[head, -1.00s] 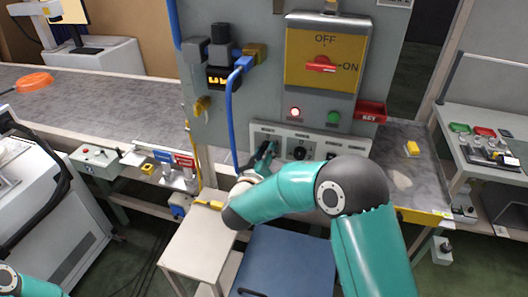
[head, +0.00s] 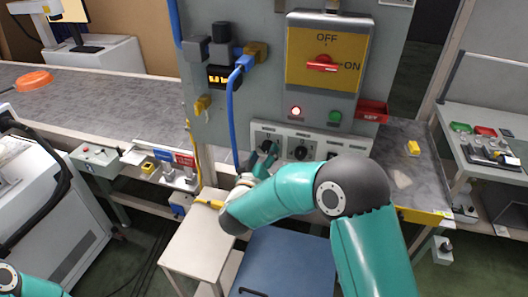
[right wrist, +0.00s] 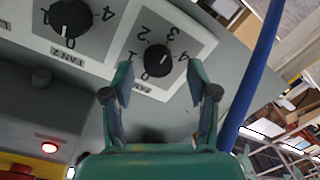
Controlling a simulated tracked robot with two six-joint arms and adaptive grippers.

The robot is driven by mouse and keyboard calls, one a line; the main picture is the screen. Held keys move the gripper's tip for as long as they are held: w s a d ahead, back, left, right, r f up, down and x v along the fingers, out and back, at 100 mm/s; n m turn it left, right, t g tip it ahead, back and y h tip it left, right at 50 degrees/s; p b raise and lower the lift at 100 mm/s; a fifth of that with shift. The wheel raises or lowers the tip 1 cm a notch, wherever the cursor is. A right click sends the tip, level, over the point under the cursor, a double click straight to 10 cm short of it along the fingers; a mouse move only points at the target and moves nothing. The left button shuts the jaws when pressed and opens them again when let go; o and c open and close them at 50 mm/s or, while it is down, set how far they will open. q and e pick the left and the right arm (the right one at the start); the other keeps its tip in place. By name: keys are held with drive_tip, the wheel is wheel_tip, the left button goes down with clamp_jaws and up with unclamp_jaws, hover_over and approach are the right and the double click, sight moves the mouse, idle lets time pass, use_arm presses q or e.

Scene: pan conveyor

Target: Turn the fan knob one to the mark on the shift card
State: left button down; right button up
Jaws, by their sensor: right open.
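The fan knob one (right wrist: 157,60) is a black round knob on a pale dial plate with numbers around it, in the right wrist view. It also shows on the panel in the head view (head: 267,145). My right gripper (right wrist: 161,72) is open, its two green fingers on either side of the knob in the picture; contact cannot be told. In the head view this gripper (head: 265,161) is in front of the panel, just below the knob. The knob's exact setting is hard to read. I cannot make out the shift card. My left gripper is out of view.
The fan two knob (right wrist: 70,17) is close beside knob one. A blue cable (right wrist: 254,70) hangs on the other side.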

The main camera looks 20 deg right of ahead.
drive_tip(key=v, duration=1)
drive_tip(key=shift+s+a, duration=0.15)
drive_tip(key=shift+s, duration=0.05)
